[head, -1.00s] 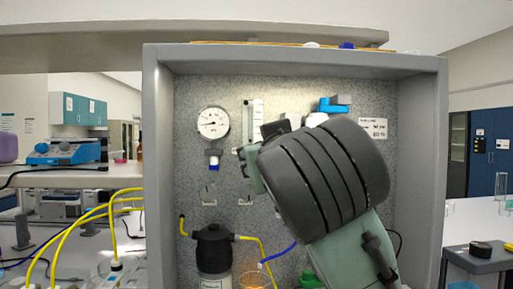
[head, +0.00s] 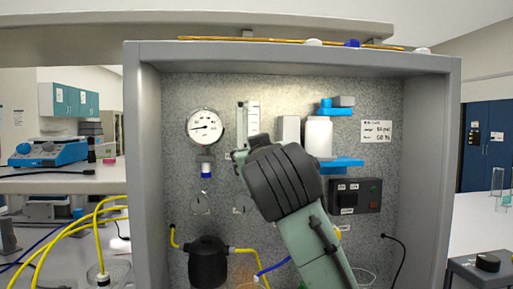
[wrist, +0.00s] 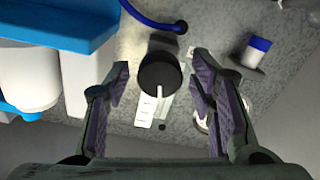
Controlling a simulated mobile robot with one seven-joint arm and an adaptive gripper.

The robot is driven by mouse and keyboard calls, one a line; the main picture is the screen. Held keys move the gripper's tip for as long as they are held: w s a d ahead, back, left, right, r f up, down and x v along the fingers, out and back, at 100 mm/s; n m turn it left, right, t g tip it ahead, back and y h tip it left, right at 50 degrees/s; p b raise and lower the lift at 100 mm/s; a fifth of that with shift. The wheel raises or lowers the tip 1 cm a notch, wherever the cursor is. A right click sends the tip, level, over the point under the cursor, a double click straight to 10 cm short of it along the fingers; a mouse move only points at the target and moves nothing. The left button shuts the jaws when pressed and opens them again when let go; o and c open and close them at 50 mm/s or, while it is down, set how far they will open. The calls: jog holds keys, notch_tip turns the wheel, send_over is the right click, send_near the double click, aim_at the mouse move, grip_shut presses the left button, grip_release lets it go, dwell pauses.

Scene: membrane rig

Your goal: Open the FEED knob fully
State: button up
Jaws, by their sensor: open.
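A black round knob (wrist: 155,72) with a white pointer line shows in the wrist view, between the spread fingers of my gripper (wrist: 159,64). The pointer line runs down the picture. There is a gap between the knob and each finger. No label on the knob is readable, so I cannot confirm it is FEED. In the head view my gripper (head: 246,152) is at the panel, just below the flow meter (head: 248,118), and hides the knob. My gripper is open and holds nothing.
A pressure gauge (head: 205,126) and a blue-capped fitting (head: 206,168) are left of my gripper. A white bottle (head: 318,137) in blue holders and a black switch box (head: 355,195) are to the right. A blue tube (wrist: 150,16) passes near the knob. Grey side walls (head: 428,170) frame the panel.

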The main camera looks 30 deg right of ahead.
jog(key=shift+w+d, duration=0.25)
jog(key=shift+w, duration=0.15)
jog(key=c, duration=1.1)
